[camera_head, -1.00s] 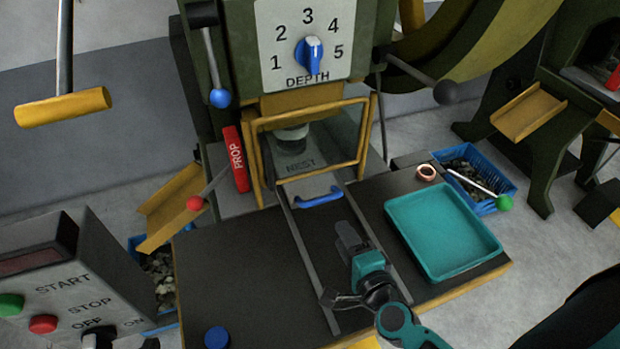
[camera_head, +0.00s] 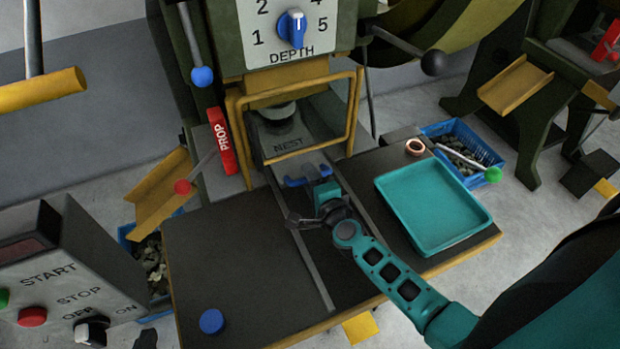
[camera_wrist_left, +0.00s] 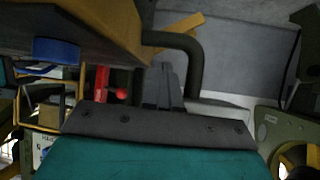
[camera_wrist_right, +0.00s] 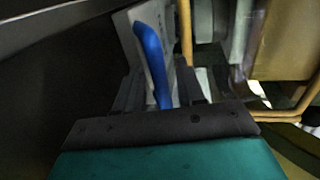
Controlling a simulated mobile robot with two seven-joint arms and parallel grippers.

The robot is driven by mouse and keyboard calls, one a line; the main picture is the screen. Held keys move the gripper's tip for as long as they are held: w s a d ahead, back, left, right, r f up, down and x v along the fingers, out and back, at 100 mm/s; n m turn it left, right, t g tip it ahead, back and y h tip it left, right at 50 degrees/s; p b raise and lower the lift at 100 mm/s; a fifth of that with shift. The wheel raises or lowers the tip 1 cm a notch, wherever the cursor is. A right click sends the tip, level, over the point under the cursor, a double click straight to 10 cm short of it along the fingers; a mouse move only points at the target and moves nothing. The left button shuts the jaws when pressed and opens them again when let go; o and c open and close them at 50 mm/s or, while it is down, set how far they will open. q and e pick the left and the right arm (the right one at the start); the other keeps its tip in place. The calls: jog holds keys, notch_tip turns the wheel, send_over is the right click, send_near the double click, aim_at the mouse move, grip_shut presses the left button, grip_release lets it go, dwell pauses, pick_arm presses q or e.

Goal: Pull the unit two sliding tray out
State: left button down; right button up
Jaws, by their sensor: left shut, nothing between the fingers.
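The sliding tray of the press in front of me, marked NEST (camera_head: 288,146), sits inside the yellow guard frame. Its blue handle (camera_head: 294,182) stands at the near end, between two metal rails. No unit number shows. My right gripper (camera_head: 318,180) is at the handle, hiding part of it. In the right wrist view the fingers (camera_wrist_right: 160,90) are apart with the blue handle (camera_wrist_right: 149,52) between them; I cannot tell whether they touch it. My left gripper is outside the head view; in the left wrist view its fingers (camera_wrist_left: 168,88) are together and empty.
A teal tray (camera_head: 432,210) lies right of the rails, with a copper coil (camera_head: 415,147) behind it. A control box (camera_head: 70,275) is at the left.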

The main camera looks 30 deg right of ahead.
jog(key=shift+w, duration=0.25)
jog(key=shift+c, duration=0.5)
grip_shut()
